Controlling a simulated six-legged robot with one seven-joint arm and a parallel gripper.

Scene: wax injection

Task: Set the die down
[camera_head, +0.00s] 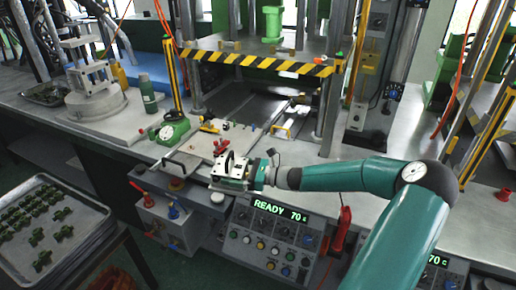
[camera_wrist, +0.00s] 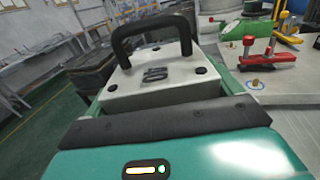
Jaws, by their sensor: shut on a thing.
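The die is a pale metal block with a black arched handle. In the head view the die (camera_head: 232,165) is above the front edge of the bench, just above the control panel. My gripper (camera_head: 240,181) is shut on it, reaching in from the right. In the wrist view the die (camera_wrist: 160,82) fills the middle, with its handle upright and a dark gripper edge across its near side. The fingertips are mostly hidden. I cannot tell whether its underside touches anything.
A press with a striped bar (camera_head: 255,62) stands behind. A metal plate (camera_head: 198,146) with red clamps (camera_head: 220,145) lies beside the die. A green device (camera_head: 173,131) is left of it. The control panel (camera_head: 272,237) reads READY 70. A tray (camera_head: 80,240) of green pieces is lower left.

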